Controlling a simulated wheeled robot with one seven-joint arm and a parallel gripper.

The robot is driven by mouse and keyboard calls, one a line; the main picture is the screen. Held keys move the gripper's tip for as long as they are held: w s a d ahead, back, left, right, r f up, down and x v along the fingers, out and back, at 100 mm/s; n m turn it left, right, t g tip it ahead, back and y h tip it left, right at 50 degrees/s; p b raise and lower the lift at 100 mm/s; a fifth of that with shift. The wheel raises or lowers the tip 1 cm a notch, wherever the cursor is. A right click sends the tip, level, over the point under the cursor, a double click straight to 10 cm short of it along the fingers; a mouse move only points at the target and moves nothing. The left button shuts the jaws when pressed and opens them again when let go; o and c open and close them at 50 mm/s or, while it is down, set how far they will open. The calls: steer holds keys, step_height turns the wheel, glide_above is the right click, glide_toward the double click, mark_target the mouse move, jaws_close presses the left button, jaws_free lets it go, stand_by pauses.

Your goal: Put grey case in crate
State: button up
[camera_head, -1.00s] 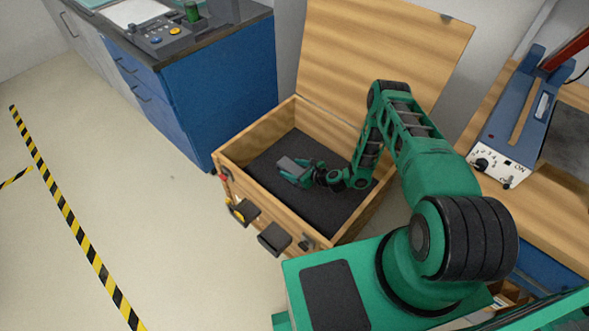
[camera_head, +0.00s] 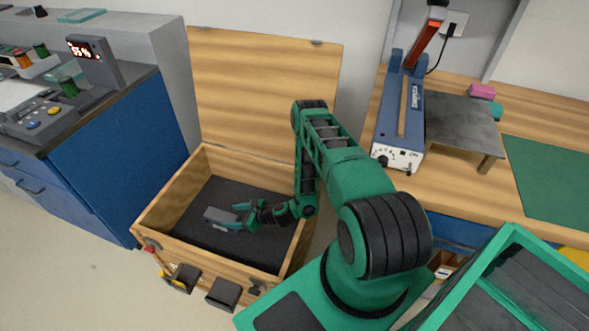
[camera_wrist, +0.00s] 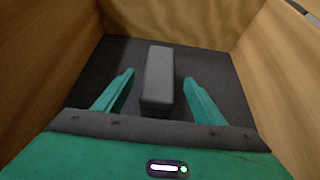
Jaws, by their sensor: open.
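The grey case (camera_head: 213,215) lies on the dark floor of a wooden box (camera_head: 160,210) whose lid stands open. My gripper (camera_head: 234,216) is down inside this box, open, with its fingers pointing at the case. In the wrist view the grey case (camera_wrist: 158,75) lies lengthwise between the two spread teal fingers, with a visible gap on each side. A green-rimmed open crate (camera_head: 478,262) with a dark inside shows at the lower right in the head view, partly cut off by the picture's edge.
The box's raised lid (camera_head: 265,90) stands behind it. A blue cabinet (camera_head: 120,160) with instruments stands left. A wooden bench (camera_head: 545,115) at right holds a blue-grey sealing device (camera_head: 398,120), a metal stand (camera_head: 455,125) and a green mat (camera_head: 555,185). The box walls surround my gripper closely.

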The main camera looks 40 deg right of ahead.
steer(key=s+d+r+n+g+h, duration=0.15)
steer(key=d+r+n, duration=0.35)
steer(key=r, duration=0.6)
steer(key=s+d+r+n+g+h, duration=0.1)
steer(key=s+d+r+n+g, duration=0.15)
steer(key=r+n, duration=0.65)
steer(key=s+d+r+n+g+h, duration=0.1)
steer(key=s+d+r+n+g, duration=0.25)
steer(key=r, duration=1.05)
steer(key=s+d+r+n+g+h, duration=0.1)
steer(key=s+d+r+n+h, duration=0.4)
steer(key=s+r, duration=0.7)
steer(key=shift+g+y, duration=0.85)
steer(key=shift+y, duration=0.1)
steer(key=s+r, duration=0.3)
steer(key=s, duration=0.3)
steer(key=s+d+r, duration=0.1)
steer(key=s+r, duration=0.2)
steer(key=s, duration=0.3)
steer(key=s+d+r, duration=0.1)
steer(key=s+r, duration=0.2)
steer(key=s, duration=0.3)
steer(key=shift+s+d+r, duration=0.15)
steer(key=shift+s+r, duration=0.05)
steer(key=shift+s, duration=0.35)
